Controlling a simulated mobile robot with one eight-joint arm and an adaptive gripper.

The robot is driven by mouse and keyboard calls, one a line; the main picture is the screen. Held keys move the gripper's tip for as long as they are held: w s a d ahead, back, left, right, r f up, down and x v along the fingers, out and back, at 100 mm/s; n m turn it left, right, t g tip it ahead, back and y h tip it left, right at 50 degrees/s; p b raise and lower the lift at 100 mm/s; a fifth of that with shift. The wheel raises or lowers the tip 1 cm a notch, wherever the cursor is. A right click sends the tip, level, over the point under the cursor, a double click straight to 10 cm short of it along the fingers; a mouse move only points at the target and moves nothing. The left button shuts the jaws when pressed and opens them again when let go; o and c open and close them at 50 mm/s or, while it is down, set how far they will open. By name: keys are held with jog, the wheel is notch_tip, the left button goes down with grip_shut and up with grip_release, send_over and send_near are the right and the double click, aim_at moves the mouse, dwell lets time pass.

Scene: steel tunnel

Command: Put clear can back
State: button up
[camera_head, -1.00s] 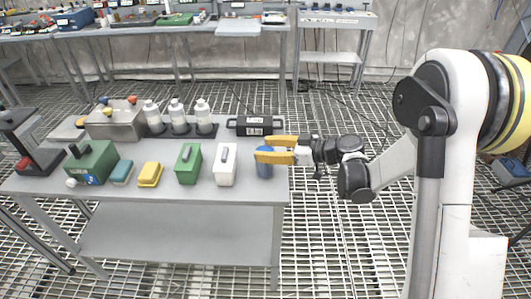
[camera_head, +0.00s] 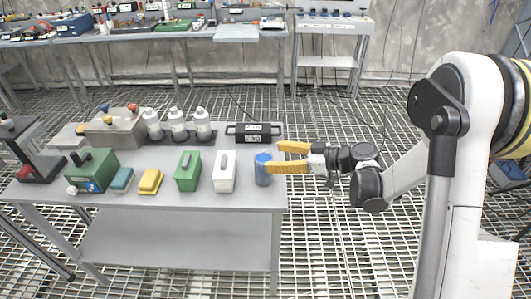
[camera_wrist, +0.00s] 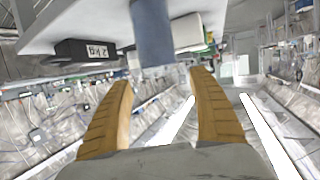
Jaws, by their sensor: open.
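The can (camera_head: 263,169) looks blue and stands upright near the right end of the grey table. It also shows in the wrist view (camera_wrist: 153,32), ahead of and between my fingers. My gripper (camera_head: 274,158) has yellow fingers and is open just right of the can. In the wrist view my gripper (camera_wrist: 164,85) shows its two fingers spread apart with nothing between their tips. In the head view the near finger comes close to the can; I cannot tell whether it touches.
On the table (camera_head: 180,239), a white case (camera_head: 224,172) stands left of the can and a black weight (camera_head: 254,132) lies behind it. A green case (camera_head: 188,171) and several white bottles (camera_head: 176,125) are further left. Open grating floor lies right of the table.

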jog(key=p+v, duration=0.2)
jog(key=v, duration=0.6)
jog(key=s+d+r+m+h, duration=0.2)
jog(key=s+r+m+h, duration=0.1)
jog(key=s, duration=0.4)
jog(key=s+d+r+m+h, duration=0.2)
jog(key=s+d+m+h, duration=0.1)
jog(key=s+m+h, duration=0.2)
jog(key=s+d+r+m+t+h, duration=0.1)
jog(key=s+m+h, duration=0.4)
jog(key=s, duration=0.5)
jog(key=shift+d+r, duration=0.75)
jog(key=shift+r, duration=0.6)
jog(key=shift+s, duration=0.1)
